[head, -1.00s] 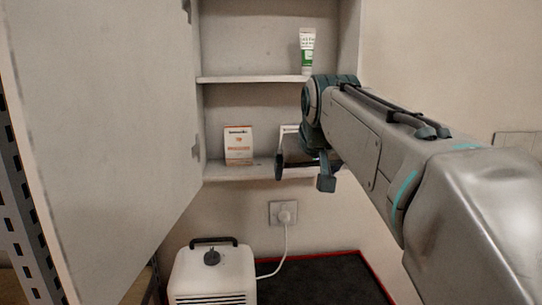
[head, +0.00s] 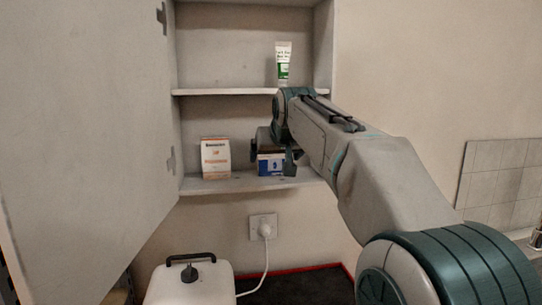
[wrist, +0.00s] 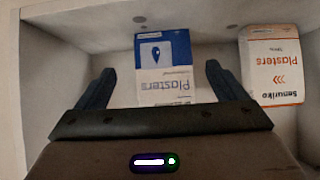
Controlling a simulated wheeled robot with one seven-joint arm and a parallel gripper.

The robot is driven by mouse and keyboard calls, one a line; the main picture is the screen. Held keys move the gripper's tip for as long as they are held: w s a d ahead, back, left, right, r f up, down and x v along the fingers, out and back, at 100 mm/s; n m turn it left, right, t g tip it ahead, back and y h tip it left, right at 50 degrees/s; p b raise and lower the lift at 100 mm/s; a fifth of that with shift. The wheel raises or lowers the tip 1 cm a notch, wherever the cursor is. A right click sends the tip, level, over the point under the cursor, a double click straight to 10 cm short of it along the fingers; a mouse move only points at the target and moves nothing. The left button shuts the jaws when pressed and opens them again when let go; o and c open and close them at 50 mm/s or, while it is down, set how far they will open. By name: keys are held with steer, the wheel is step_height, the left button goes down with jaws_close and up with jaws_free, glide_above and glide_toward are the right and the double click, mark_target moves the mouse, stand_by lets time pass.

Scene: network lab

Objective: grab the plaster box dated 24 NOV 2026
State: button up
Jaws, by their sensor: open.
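Two plaster boxes stand on the lower shelf of an open wall cabinet. The white and orange box (head: 215,158) is on the left in the head view, and upside down at the right in the wrist view (wrist: 272,65). The blue and white box (head: 270,165) is partly hidden behind my gripper (head: 272,157). In the wrist view, the blue and white box (wrist: 166,68) lies ahead, between the fingers of my open gripper (wrist: 159,70). I cannot tell whether the fingertips reach past its front. No date is legible on either box.
A white and green tube (head: 283,62) stands on the shelf above. The open cabinet door (head: 85,120) fills the left. A white appliance (head: 190,285) is below, plugged into a wall socket (head: 262,227). The shelf edge (head: 230,186) runs under the boxes.

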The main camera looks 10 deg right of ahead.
mark_target(272, 157)
steer(key=x, duration=0.2)
steer(key=p+x, duration=0.1)
steer(key=x, duration=0.1)
steer(key=shift+w+a+r, duration=0.2)
steer(key=shift+w+r, duration=0.05)
steer(key=shift+w, duration=0.05)
steer(key=shift+w+f, duration=0.35)
steer(key=shift+w, duration=0.05)
steer(key=c, duration=1.1)
steer(key=shift+r, duration=0.1)
